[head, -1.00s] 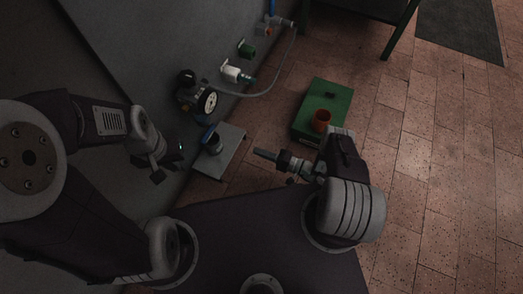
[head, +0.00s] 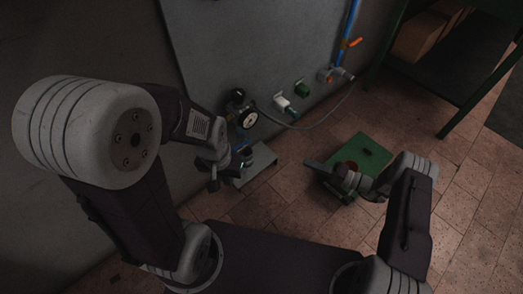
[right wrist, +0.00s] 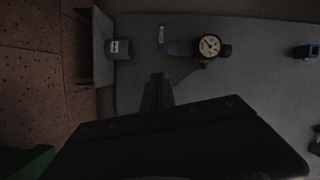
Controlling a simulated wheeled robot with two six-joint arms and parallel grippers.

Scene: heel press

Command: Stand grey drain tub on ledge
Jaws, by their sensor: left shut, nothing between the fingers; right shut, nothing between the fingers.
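The grey drain tub (right wrist: 119,49) shows in the right wrist view, which is turned so that the floor lies at the left. It appears upright, its base at the pale grey ledge (right wrist: 103,45). In the head view the ledge (head: 259,164) sits low by the wall panel, and my left gripper (head: 228,173) is in front of its left end, largely hiding the tub. That gripper is shut and empty. My right gripper (head: 316,165) is shut and empty, right of the ledge and in front of the green box. Its dark fingers (right wrist: 158,92) also show in the right wrist view.
A pressure gauge (head: 248,119) is on the wall panel (head: 270,60) above the ledge. A white fitting (head: 282,103), a green fitting (head: 302,88) and a hose (head: 318,124) are to its right. Floor between ledge and box is clear.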

